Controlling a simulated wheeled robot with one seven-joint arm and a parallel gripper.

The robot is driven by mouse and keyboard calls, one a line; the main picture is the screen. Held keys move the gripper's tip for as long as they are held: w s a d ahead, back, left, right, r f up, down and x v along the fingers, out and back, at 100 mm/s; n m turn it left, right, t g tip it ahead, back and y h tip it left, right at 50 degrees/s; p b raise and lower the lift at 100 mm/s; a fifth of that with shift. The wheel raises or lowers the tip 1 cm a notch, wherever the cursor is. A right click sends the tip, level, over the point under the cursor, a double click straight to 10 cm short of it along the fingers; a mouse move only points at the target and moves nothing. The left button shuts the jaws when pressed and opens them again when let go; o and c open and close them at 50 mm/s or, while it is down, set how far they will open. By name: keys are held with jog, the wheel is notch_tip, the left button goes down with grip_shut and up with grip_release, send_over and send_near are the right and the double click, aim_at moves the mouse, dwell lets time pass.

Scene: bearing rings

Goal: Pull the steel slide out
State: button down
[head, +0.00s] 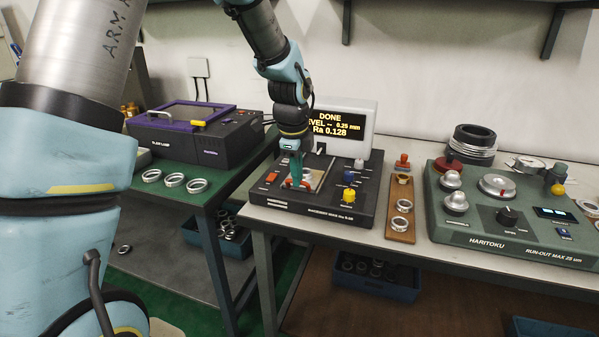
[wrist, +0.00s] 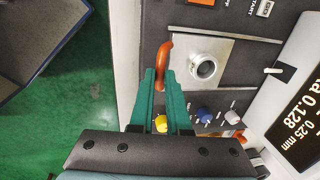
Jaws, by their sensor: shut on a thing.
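The steel slide (wrist: 228,58) is a bright square plate on the dark tester, with a metal ring (wrist: 203,68) lying on it. In the head view the slide (head: 316,176) is partly hidden by my gripper. A curved orange handle (wrist: 166,52) stands at the slide's edge, towards the bench front. My gripper (wrist: 161,76) has its green fingers shut on this handle, one on each side. In the head view my gripper (head: 295,180) points down at the tester's left part.
The tester's display (head: 330,124) reads DONE, Ra 0.128. Coloured knobs (head: 349,193) stand right of the slide. A wooden rack with rings (head: 401,222) and a green run-out tester (head: 500,238) are further right. A purple-lidded machine (head: 190,135) is left. A gap separates the two benches.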

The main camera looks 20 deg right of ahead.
jog(key=shift+s+a, duration=0.15)
jog(key=c, duration=0.9)
grip_release()
jog(key=r, duration=0.3)
jog(key=s+a+r, duration=0.1)
jog(key=r, duration=0.3)
jog(key=r+b, duration=0.1)
jog(key=r, duration=0.2)
jog(key=shift+s+a+r, duration=0.2)
jog(key=shift+s+r, duration=0.05)
jog(key=shift+r, duration=0.1)
jog(key=w+a+f+n, duration=0.1)
jog(key=a+f+n, duration=0.1)
jog(key=a+n, duration=0.6)
jog(key=a+f+n, duration=0.3)
jog(key=a+n, duration=0.2)
jog(key=a, duration=0.6)
jog(key=s+a+f+n, duration=0.1)
jog(key=s+a+n, duration=0.1)
jog(key=a+n, duration=0.2)
jog(key=s+a+f+n, duration=0.1)
jog(key=s+a+n, duration=0.1)
jog(key=a+n, duration=0.2)
jog(key=s+a+f+n+y, duration=0.1)
jog(key=s+a+n, duration=0.1)
jog(key=a+n, duration=0.2)
jog(key=shift+s+a+f, duration=0.1)
jog(key=shift+s+a, duration=0.1)
jog(key=shift+a, duration=0.2)
